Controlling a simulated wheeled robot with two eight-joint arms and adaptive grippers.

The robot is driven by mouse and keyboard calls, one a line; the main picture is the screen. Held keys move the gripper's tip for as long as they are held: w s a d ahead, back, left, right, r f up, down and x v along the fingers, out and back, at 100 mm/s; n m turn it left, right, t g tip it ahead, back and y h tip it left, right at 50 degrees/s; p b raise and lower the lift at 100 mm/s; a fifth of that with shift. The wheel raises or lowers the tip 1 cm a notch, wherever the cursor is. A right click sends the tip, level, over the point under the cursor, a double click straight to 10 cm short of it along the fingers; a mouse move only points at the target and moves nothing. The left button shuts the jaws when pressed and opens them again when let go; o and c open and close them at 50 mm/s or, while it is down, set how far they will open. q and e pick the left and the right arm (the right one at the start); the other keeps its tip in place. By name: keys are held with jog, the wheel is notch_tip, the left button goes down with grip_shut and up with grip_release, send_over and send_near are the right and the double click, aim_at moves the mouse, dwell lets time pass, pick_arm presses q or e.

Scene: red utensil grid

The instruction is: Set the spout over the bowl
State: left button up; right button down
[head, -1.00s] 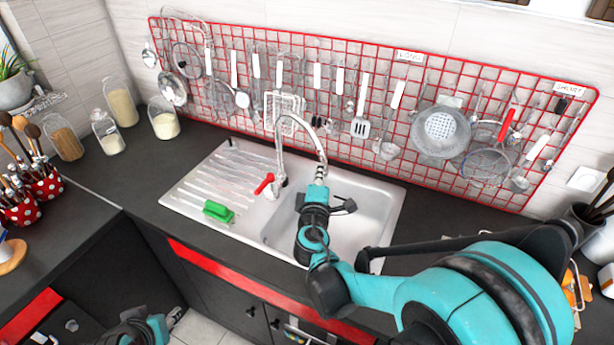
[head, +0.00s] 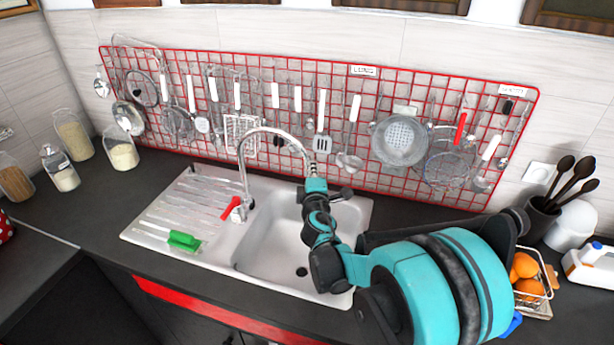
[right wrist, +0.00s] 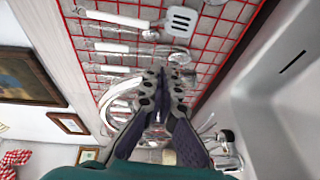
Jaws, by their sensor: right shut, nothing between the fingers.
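The chrome faucet's spout (head: 268,130) rises from its base beside the sink and arches to the right. Its end shows above the back part of the right-hand sink bowl (head: 270,250), close to my right wrist. The red faucet handle (head: 231,208) sits left of the base. My right gripper (right wrist: 165,85) is shut and empty in the right wrist view, its dark purple fingers together. In the head view it is up by the spout's end, where I cannot tell whether it touches the spout. The faucet base (right wrist: 228,148) shows at lower right in the wrist view. My left gripper is out of view.
A red wire grid (head: 300,90) with hanging utensils stands behind the sink. A green brush (head: 184,240) lies on the drainboard (head: 175,210). Glass jars (head: 122,152) stand left; an orange-filled basket (head: 540,285) and a utensil holder (head: 543,215) stand right.

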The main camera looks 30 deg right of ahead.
jog(key=shift+w+d+r, duration=0.1)
jog(key=shift+w+d, duration=0.6)
jog(key=shift+d, duration=0.2)
